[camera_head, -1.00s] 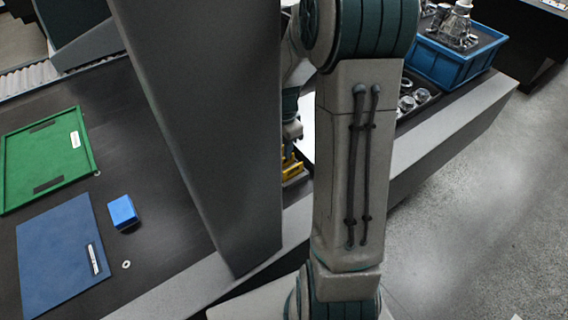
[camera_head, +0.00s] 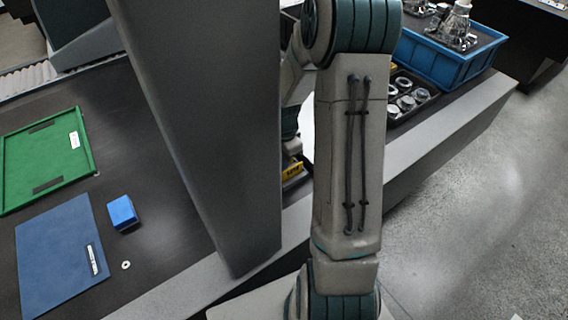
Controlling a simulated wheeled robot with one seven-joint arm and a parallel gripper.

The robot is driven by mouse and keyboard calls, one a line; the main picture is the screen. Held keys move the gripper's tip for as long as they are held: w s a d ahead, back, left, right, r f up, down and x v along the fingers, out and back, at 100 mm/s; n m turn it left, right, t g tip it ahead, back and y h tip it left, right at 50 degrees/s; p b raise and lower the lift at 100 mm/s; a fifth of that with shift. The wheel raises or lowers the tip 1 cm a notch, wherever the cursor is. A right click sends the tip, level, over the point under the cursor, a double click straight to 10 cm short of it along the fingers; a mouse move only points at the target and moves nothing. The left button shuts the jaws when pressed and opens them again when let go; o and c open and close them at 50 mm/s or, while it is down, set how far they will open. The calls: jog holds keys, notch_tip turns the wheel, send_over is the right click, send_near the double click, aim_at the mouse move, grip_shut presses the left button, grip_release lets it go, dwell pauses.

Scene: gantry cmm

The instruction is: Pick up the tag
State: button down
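A small yellow piece with dark marks (camera_head: 292,171), which looks like the tag, shows in the narrow gap between the grey column and my arm. It lies at a dark tray near the bench's front edge. The end of my arm, with my gripper (camera_head: 291,148), is just above and behind it in the picture. My gripper's fingers are too small and hidden to tell whether they are open, shut or touching the yellow piece.
A dark tray of metal parts (camera_head: 408,96) and a blue crate (camera_head: 440,62) stand to the right of my arm. At left are a green tray (camera_head: 45,160), blue mat (camera_head: 55,265), blue block (camera_head: 122,212) and small ring (camera_head: 126,265). The grey column blocks the middle.

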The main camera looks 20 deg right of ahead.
jog(key=shift+r, duration=0.1)
jog(key=shift+r, duration=0.5)
jog(key=r, duration=0.2)
jog(key=d+r, duration=0.1)
jog(key=shift+s+r, duration=0.25)
jog(key=shift+r, duration=0.05)
jog(key=s+d+r+p, duration=0.3)
jog(key=s+d+r, duration=0.3)
jog(key=d+r, duration=0.2)
notch_tip(320, 180, up, 3)
jog(key=shift+s+d+f+p, duration=0.1)
jog(key=shift+s+d+p, duration=0.1)
jog(key=shift+p, duration=0.15)
